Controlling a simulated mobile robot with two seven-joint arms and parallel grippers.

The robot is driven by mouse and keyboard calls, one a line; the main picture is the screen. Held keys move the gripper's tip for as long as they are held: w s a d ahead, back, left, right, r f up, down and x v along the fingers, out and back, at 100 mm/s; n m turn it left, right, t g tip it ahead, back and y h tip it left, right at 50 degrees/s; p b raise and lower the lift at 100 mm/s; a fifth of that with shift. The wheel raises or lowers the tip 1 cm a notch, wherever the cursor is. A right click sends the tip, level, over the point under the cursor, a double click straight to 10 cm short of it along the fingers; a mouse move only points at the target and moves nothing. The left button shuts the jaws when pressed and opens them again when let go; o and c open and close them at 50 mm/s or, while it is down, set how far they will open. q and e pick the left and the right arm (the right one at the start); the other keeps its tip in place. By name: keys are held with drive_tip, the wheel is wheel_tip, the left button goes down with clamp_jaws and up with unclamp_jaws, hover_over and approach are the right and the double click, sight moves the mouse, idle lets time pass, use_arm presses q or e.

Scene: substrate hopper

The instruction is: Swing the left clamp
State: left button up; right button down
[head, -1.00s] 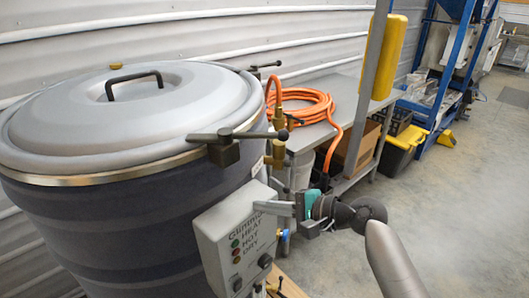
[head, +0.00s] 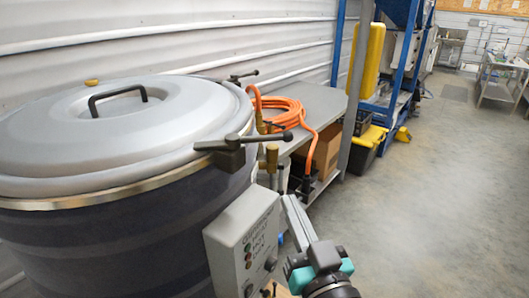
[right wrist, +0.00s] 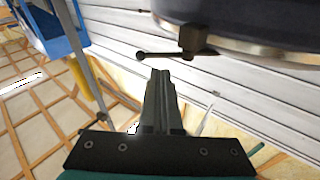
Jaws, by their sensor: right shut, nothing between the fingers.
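A large dark drum (head: 110,250) with a domed grey lid (head: 70,125) stands at the left of the head view. A dark clamp (head: 231,155) with a bar handle sits on the rim at the near right. A second clamp (head: 243,78) sits at the rim's back right. I cannot tell which one is the left clamp. My right gripper (head: 287,200) is shut and empty, below the near clamp and beside the control box. In the right wrist view its fingers (right wrist: 160,74) point toward a dark clamp (right wrist: 195,40) with a ball-ended handle, apart from it. My left gripper is not in view.
A grey control box (head: 240,240) with lights and knobs is mounted on the drum's near side. Behind are a bench (head: 325,100) with a coiled orange hose (head: 283,112), a yellow cylinder (head: 367,55) and blue shelving. The floor at right is clear.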

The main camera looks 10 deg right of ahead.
drive_tip(key=r, duration=0.1)
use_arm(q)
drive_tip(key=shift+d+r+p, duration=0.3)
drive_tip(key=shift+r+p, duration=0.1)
use_arm(e)
approach(244, 140)
drive_tip(key=w+d, duration=0.5)
drive_tip(key=w, duration=0.1)
drive_tip(key=shift+w+d+r+n+h, duration=0.2)
drive_tip(key=shift+w+r+n+h, duration=0.1)
drive_tip(key=shift+w+h, duration=0.1)
